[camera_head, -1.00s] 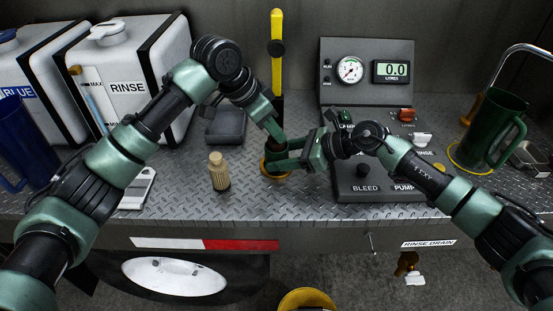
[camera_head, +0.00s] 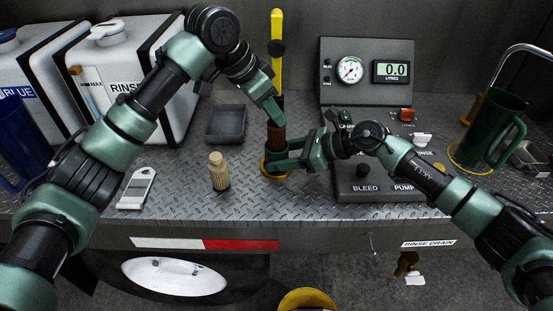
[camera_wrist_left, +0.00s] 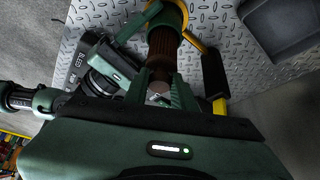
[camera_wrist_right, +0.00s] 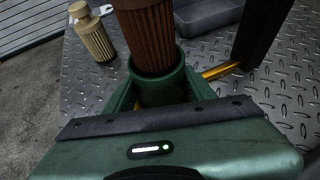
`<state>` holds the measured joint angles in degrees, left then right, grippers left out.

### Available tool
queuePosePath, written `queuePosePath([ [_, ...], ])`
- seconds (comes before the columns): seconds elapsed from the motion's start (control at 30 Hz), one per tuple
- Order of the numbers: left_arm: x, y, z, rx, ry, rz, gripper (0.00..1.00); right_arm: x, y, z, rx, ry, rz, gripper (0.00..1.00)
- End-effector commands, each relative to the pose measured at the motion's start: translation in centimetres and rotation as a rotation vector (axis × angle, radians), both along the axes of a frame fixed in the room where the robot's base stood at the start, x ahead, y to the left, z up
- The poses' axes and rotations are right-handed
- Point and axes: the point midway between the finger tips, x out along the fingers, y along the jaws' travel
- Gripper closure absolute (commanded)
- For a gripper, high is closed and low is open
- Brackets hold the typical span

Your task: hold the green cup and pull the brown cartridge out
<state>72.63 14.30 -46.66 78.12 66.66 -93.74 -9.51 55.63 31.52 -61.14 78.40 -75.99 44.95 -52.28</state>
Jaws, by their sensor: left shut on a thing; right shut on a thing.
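The brown cartridge (camera_head: 276,137) stands upright, with much of its ribbed length showing above the green cup (camera_head: 275,163). My left gripper (camera_head: 273,112) is above the cup and shut on the cartridge's upper end. In the left wrist view the cartridge (camera_wrist_left: 163,52) runs from my fingers down to the cup. My right gripper (camera_head: 288,160) is shut on the cup from the right, low over the deck. In the right wrist view the cartridge's lower end (camera_wrist_right: 155,50) is at the cup's mouth (camera_wrist_right: 162,88); how deep it sits inside is hidden.
A tan ribbed cartridge (camera_head: 218,173) stands left of the cup. A dark empty tray (camera_head: 226,139) lies behind it. The yellow-handled lever (camera_head: 277,45) rises just behind the cup. The pump control panel (camera_head: 375,190) is close on the right, and a green jug (camera_head: 490,130) stands farther right.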

Motion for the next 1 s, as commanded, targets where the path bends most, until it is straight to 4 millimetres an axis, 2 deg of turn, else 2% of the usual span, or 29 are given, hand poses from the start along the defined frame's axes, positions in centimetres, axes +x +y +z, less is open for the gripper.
queuePosePath([
  [0.6, 0.0, 0.0, 3.0, -0.002, 0.0, 0.0, 1.0, 0.0, 0.0, -0.2, -0.002, 0.002, 0.0, 0.68],
  [0.9, 0.0, 0.0, 3.1, -0.001, 0.0, 0.0, 1.0, 0.0, 0.0, -0.2, -0.002, 0.002, 0.0, 0.68],
  [0.93, 0.0, 0.0, 3.1, -0.001, 0.0, 0.0, 1.0, 0.0, 0.0, -0.2, -0.002, 0.002, 0.0, 0.4],
  [1.0, 0.0, 0.0, 3.1, -0.001, 0.0, 0.0, 1.0, 0.0, -0.1, -0.2, -0.002, 0.002, 0.0, 0.21],
])
